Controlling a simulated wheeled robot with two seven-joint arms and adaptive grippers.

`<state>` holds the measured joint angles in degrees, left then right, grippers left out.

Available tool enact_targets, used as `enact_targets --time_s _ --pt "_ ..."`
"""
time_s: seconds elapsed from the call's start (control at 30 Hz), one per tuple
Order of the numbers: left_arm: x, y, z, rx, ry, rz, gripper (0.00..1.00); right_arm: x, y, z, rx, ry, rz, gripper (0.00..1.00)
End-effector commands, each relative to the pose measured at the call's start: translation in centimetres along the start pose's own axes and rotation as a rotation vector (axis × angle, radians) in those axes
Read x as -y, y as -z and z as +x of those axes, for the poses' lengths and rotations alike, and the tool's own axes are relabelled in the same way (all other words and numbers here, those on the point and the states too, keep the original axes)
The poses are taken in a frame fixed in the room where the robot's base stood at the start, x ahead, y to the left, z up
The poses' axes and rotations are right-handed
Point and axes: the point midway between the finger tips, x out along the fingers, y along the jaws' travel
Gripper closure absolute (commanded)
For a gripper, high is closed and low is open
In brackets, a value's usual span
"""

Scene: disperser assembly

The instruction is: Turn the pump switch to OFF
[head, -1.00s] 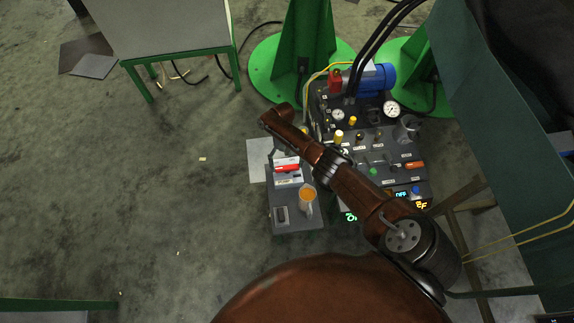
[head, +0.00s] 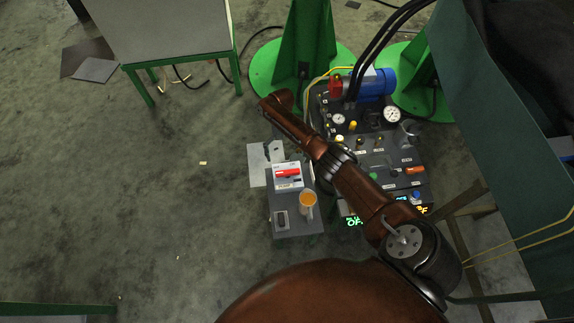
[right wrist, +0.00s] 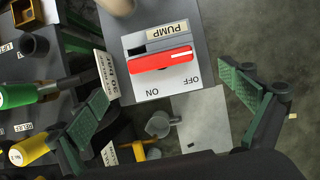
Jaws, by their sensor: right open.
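The pump switch is a wide red handle on a white and grey block marked PUMP; it shows in the head view (head: 288,173) and upside down in the right wrist view (right wrist: 160,60). The handle lies crosswise, slightly tilted in the wrist view. ON and OFF are printed beside it, OFF to the right in that view. A white line marks the handle's right end there. My right gripper (right wrist: 180,105) is open and empty, its green-padded fingers wide apart, short of the handle and not touching it. In the head view my arm mostly hides it. My left gripper is out of view.
The main panel (head: 405,157) with knobs, gauges and a blue motor (head: 374,84) is to the right. A light plate (head: 258,169) lies by the switch. Floor at left is mostly clear.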

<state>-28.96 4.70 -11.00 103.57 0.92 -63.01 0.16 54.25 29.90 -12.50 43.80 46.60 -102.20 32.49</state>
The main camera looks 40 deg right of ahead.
Motion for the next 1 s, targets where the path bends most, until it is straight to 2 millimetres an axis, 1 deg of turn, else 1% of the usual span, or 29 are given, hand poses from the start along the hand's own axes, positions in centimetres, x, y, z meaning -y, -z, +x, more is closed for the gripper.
enact_targets --time_s 0.03,0.1,0.2,0.3,0.43,0.9,1.0 --pt "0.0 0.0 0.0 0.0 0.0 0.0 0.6 0.0 0.1 -1.1 -0.002 0.001 0.0 0.03" --pt "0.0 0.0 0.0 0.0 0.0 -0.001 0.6 0.0 0.1 -2.2 -0.002 0.001 0.0 0.03" --pt "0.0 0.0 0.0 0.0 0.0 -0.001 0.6 0.0 0.1 -3.4 -0.001 0.001 0.0 0.03" --pt "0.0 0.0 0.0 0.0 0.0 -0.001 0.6 0.0 0.0 -4.0 0.0 0.0 0.0 0.03" --pt "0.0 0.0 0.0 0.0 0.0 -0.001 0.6 0.0 0.0 -4.3 0.001 -0.001 0.0 0.03" --pt "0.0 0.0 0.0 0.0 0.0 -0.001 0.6 0.0 0.0 -4.3 0.0 0.0 -0.001 0.03" --pt "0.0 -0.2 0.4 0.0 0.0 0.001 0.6 0.0 -0.2 -4.8 -0.003 0.002 -0.001 0.03"
